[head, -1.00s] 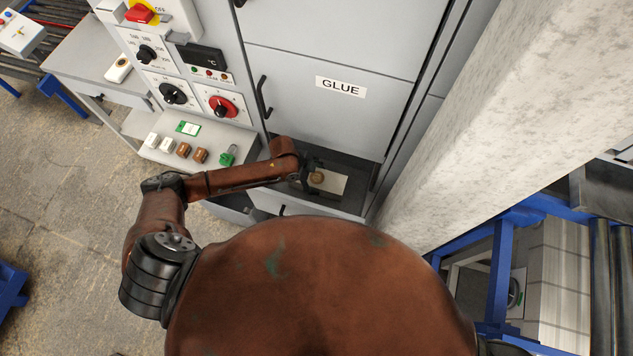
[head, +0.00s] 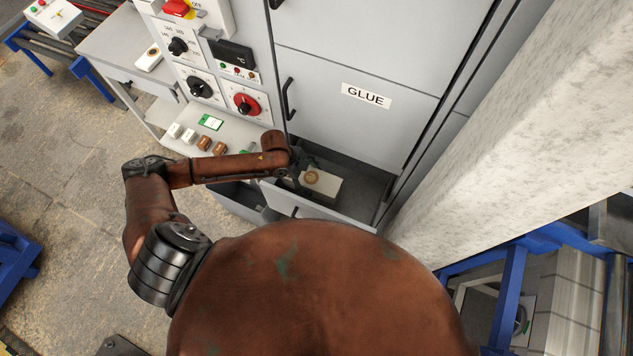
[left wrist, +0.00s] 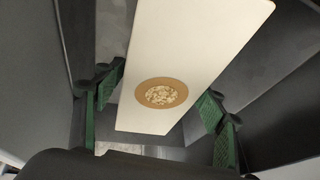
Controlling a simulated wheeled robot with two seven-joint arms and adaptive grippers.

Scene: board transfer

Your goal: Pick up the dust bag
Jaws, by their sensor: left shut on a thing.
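The dust bag (head: 328,190) is a pale, flat-sided block with a tan ring on its face. In the head view it is at the open drawer (head: 355,190) under the GLUE panel; whether it touches the drawer floor cannot be told. My left gripper (head: 297,178) is at its left end, partly hidden by my wrist. In the left wrist view the bag (left wrist: 195,50) lies between the green-padded fingers of my left gripper (left wrist: 160,95), which is shut on it. The exact contact is hard to see there. My right gripper is not in view.
The grey cabinet (head: 350,60) rises directly behind the drawer. A pale rough pillar (head: 510,130) is close on the right. Open floor (head: 70,170) lies left.

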